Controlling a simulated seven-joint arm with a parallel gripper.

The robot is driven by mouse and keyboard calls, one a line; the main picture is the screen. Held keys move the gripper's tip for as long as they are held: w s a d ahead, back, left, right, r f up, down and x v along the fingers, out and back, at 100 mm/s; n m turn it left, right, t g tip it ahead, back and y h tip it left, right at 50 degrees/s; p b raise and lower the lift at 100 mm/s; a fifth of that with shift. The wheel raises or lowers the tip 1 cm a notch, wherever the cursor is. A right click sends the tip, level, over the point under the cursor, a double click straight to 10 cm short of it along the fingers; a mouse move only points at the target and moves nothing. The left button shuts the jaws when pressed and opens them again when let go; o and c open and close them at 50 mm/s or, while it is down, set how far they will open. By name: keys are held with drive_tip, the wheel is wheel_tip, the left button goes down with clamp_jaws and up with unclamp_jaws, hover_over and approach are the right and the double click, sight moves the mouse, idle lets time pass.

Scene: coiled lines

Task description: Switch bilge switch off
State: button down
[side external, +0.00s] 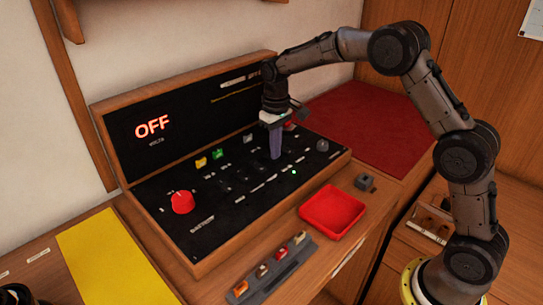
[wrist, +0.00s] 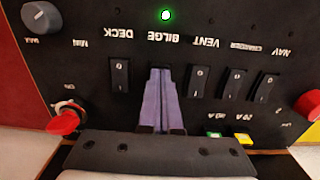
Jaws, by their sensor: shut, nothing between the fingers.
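The black switch panel (side external: 232,206) sits in a wooden box on the bench. In the wrist view it appears upside down, and the BILGE label (wrist: 163,38) is at the upper middle. A small green light (wrist: 166,15) glows by that label; it also shows in the side external view (side external: 294,172). My gripper (wrist: 160,70) is shut and empty, its purple fingers pointing down at the panel where the bilge switch sits. The fingers hide the bilge switch, so its position and any contact cannot be told. My gripper also shows in the side external view (side external: 276,156).
The DECK rocker (wrist: 119,74) and VENT rocker (wrist: 198,80) flank my fingers closely. A red knob (side external: 182,202) stands at the panel's left. The upright board shows a red OFF readout (side external: 152,126). A red tray (side external: 332,210) and a fuse strip (side external: 270,275) lie in front.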

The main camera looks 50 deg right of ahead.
drive_tip(key=shift+f, duration=0.25)
drive_tip(key=shift+r, duration=3.55)
drive_tip(key=shift+r, duration=0.1)
